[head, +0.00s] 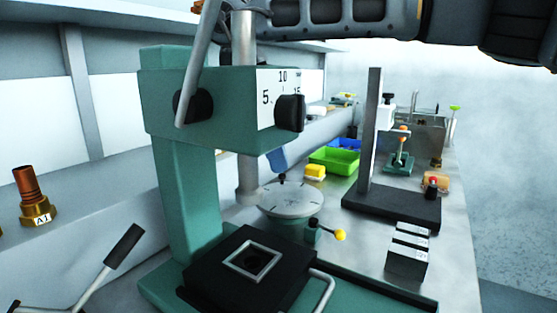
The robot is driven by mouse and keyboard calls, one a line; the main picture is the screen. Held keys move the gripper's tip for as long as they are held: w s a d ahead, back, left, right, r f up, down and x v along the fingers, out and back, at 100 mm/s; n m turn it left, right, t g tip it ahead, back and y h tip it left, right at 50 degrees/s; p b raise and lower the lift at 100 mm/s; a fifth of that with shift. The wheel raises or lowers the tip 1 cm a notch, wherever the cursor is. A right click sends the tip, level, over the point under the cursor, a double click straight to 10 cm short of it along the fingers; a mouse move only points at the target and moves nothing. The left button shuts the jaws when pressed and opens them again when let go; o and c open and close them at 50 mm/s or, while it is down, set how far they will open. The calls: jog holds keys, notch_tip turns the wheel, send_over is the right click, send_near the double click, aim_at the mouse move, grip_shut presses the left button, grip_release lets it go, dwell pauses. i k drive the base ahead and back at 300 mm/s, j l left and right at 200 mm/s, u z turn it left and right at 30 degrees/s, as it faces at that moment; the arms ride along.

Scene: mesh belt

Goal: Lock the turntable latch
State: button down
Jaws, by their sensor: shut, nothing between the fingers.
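The turntable (290,199) is a round, light grey disc with marks on its rim and a small dark peg near its far edge. It stands behind the dark press plate, in the middle of the head view. A short latch lever with a yellow knob (340,235) sticks out to the right from a small dark green block (313,231) at the turntable's near right edge. I cannot tell whether the latch is engaged. My arm crosses the top of the view, and my gripper is not clearly visible. A blue tilted piece above the turntable is partly hidden by the press head.
A green press (185,185) with a numbered dial (279,98) stands in front at left, blocking part of the view. A dark stand with a tall post (370,135), a grey block (408,252), a yellow block (315,172) and a green bin (334,160) are nearby.

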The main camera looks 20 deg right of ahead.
aim_at(339, 234)
jog(key=k+l, duration=0.85)
